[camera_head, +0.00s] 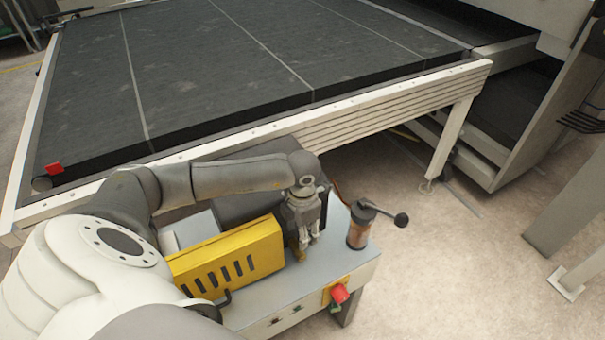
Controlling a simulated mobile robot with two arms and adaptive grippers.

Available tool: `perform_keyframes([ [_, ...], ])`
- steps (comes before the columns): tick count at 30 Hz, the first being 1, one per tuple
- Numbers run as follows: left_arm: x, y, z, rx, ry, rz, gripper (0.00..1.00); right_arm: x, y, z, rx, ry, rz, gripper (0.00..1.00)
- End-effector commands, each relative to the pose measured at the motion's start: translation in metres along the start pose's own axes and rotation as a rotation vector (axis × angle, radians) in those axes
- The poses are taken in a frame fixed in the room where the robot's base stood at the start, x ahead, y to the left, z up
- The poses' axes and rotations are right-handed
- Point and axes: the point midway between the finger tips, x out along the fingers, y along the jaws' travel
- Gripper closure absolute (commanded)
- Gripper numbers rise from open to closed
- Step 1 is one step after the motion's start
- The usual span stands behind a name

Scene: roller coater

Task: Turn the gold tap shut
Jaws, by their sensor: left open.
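My left arm reaches in from the left. My left gripper (309,238) points down over the right part of a small grey cabinet top, with its fingers apart. A small gold piece, which looks like the gold tap (300,250), shows right at the fingertips. The gripper hides part of it, so I cannot tell whether the fingers touch it or how its handle is turned. My right gripper is not in view.
A yellow slotted box (229,259) stands just left of the gripper. A copper cylinder with a black crank knob (359,226) stands close on the right. A red knob (340,293) is on the cabinet's front. A large dark conveyor bed (220,60) lies behind.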

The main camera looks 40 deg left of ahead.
Motion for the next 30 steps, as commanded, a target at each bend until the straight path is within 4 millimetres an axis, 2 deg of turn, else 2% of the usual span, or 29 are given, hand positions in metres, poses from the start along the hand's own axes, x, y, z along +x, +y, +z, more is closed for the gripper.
perform_keyframes([
  [9,0.058,-0.004,-0.001,0.0,0.003,-0.008,0.52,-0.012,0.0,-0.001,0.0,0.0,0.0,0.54],
  [15,0.086,-0.003,0.0,0.001,0.0,-0.007,0.52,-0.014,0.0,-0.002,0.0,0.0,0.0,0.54],
  [21,0.099,-0.003,0.0,0.002,0.0,-0.006,0.52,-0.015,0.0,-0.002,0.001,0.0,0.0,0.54],
  [29,0.1,-0.003,0.0,0.002,-0.001,-0.006,0.52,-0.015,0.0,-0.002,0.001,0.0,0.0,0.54],
  [30,0.1,-0.003,0.0,0.002,-0.001,-0.006,0.54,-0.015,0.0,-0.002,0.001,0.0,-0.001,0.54],
])
